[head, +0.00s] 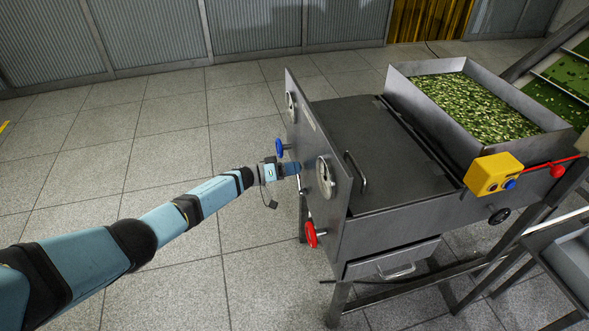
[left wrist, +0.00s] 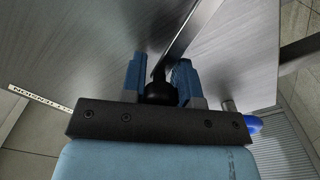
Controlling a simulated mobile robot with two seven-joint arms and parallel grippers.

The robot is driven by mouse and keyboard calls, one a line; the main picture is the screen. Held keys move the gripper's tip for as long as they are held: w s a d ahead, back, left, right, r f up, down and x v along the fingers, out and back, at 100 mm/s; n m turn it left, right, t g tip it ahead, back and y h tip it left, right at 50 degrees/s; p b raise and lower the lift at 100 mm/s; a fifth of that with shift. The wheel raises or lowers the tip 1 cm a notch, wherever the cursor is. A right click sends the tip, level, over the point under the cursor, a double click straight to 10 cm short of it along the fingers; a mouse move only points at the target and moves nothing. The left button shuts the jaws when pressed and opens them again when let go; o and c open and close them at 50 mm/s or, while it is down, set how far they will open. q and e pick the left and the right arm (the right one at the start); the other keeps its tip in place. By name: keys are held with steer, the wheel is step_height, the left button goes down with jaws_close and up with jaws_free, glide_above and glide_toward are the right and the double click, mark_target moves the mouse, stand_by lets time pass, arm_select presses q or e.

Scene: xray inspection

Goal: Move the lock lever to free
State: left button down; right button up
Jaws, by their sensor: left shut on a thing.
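My left gripper (head: 290,169) reaches the upright metal side panel (head: 335,225) of the machine from the left. In the left wrist view its two blue fingers (left wrist: 160,84) are closed around a black knob (left wrist: 158,92). The knob sits at the end of a flat metal lever (left wrist: 188,38), which appears to be the lock lever. In the head view the gripper hides most of this lever, and I cannot read its setting. My right gripper is not in view.
A blue knob (head: 279,147) and a red knob (head: 311,234) stick out from the panel on either side of my gripper. A tray of green pieces (head: 399,84) and a yellow control box (head: 492,174) are at right. The tiled floor at left is clear.

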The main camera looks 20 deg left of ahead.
arm_select(q)
steer(key=shift+w+a+f+n, duration=0.35)
steer(key=shift+w+f+n, duration=0.1)
steer(key=shift+n, duration=0.45)
steer(key=shift+w+a+f+n+b, duration=0.1)
steer(key=shift+w+n+b, duration=0.05)
steer(key=shift+n+b, duration=0.2)
steer(key=c, duration=0.9)
jaws_free()
steer(key=shift+o, duration=0.2)
steer(key=p+v, duration=0.2)
steer(key=v, duration=1.1)
steer(key=shift+s+a, duration=0.25)
steer(key=shift+a, duration=0.05)
